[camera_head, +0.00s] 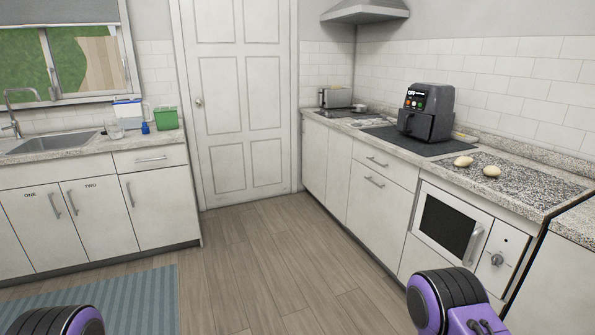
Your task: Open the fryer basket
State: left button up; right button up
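The black air fryer (425,112) stands on the right counter against the tiled wall. Its basket (416,123) is at the lower front with a handle facing the room, and it looks closed. The fryer is well beyond my arms. Parts of my purple and black arms show at the bottom left and bottom right edges. Neither gripper is in view.
Two pale round food items (491,171) lie on a speckled board (515,186) on the right counter. A toaster (337,97) stands in the far corner. An oven (450,222) is below the counter. A blue striped rug (140,300) lies at left. The wooden floor (265,260) ahead is clear.

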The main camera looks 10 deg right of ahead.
aim_at(419, 125)
jog(key=z, duration=0.5)
jog(key=i, duration=2.4)
jog(key=z, duration=0.55)
